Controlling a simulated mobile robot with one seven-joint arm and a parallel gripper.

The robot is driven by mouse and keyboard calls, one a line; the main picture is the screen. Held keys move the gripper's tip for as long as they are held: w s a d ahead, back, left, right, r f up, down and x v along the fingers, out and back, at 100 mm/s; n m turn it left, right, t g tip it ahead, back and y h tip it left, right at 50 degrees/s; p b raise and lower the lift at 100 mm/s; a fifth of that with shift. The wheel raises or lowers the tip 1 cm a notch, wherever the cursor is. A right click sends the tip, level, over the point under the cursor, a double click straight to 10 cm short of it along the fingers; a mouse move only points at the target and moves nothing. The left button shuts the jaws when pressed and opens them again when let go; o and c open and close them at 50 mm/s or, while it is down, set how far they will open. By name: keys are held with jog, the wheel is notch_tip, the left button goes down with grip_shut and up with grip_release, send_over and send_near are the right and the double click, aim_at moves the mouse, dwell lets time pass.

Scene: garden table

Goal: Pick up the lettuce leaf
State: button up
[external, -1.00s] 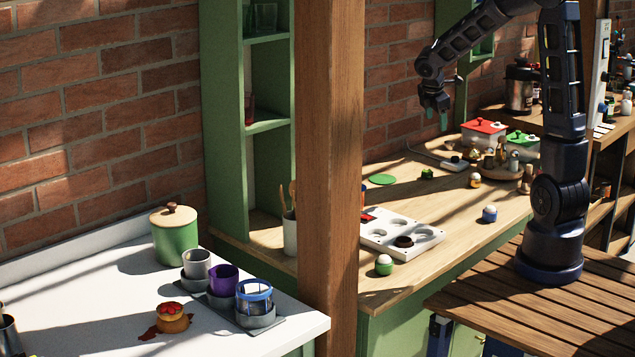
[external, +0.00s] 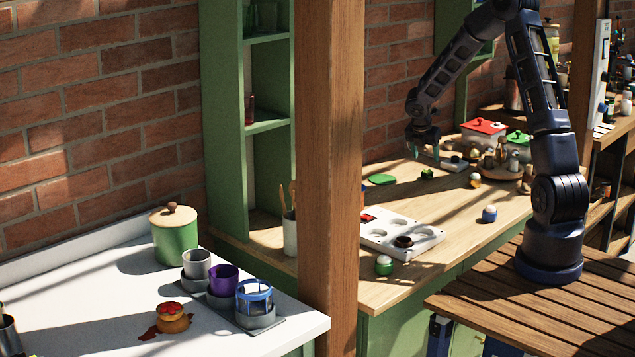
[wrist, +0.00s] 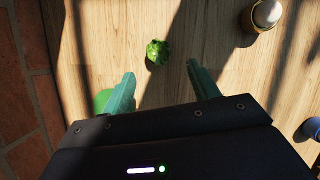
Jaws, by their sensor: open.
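A small ruffled green clump, which looks like the lettuce leaf (external: 427,173), lies on the wooden counter. In the wrist view the lettuce leaf (wrist: 158,51) is just beyond the fingertips, roughly centred between them. My gripper (external: 421,153) is above the counter near the brick wall. In the wrist view my gripper (wrist: 161,73) has its two teal fingers spread apart with nothing between them. The leaf is fully visible there and apart from both fingers. A flat green piece (external: 382,179) lies left of the leaf; in the wrist view it is partly hidden behind the left finger.
A gold jar with a pale top (wrist: 265,15) and a blue-based item (external: 489,214) stand to the right. Red-lidded (external: 484,127) and green-lidded boxes are behind. A white tray with round wells (external: 372,238) lies nearer the front. Bare counter surrounds the leaf.

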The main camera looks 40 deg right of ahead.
aim_at(427, 171)
jog(key=shift+x, duration=3.75)
jog(key=shift+w, duration=0.2)
jog(key=c, duration=1.1)
jog(key=shift+o, duration=0.2)
